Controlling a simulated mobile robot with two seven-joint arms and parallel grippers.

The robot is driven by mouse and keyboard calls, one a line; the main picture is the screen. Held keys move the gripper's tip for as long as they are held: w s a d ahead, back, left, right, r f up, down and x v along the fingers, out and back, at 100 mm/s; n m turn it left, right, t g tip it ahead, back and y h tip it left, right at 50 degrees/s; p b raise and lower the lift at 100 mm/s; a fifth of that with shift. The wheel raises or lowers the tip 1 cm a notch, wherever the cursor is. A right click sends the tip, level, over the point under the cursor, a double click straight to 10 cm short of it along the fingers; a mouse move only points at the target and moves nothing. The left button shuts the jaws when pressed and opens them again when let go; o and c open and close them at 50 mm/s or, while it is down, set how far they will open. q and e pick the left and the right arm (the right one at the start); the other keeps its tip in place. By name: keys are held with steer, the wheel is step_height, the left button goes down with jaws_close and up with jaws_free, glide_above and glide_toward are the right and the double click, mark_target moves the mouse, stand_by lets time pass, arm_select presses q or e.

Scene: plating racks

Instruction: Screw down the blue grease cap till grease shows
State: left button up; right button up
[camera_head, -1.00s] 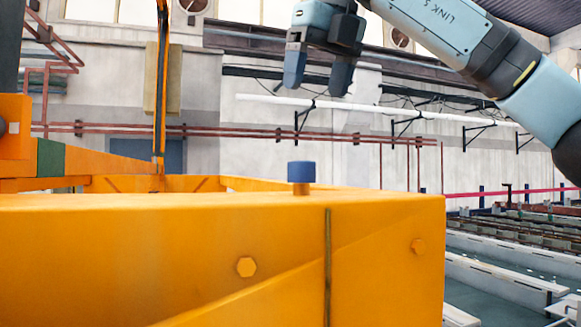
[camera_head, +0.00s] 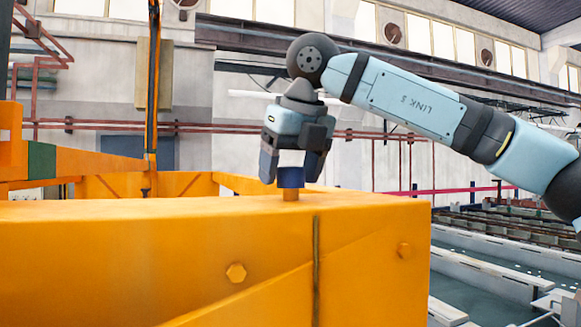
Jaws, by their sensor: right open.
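The blue grease cap (camera_head: 291,178) sits on a short orange stem (camera_head: 291,195) on top of the yellow-orange machine housing (camera_head: 200,225). My right gripper (camera_head: 291,172) points down over the cap with its fingers apart. The left finger hangs at the cap's left side and the right finger overlaps the cap's upper right in the picture. I cannot tell whether either finger touches it. No grease is visible around the cap or stem. My left gripper is not in view.
An upright orange post (camera_head: 153,90) stands behind at the left. White troughs (camera_head: 490,262) lie lower at the right. Open air surrounds the cap above the housing.

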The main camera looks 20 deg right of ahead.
steer(key=shift+s, duration=0.1)
steer(key=c, duration=0.9)
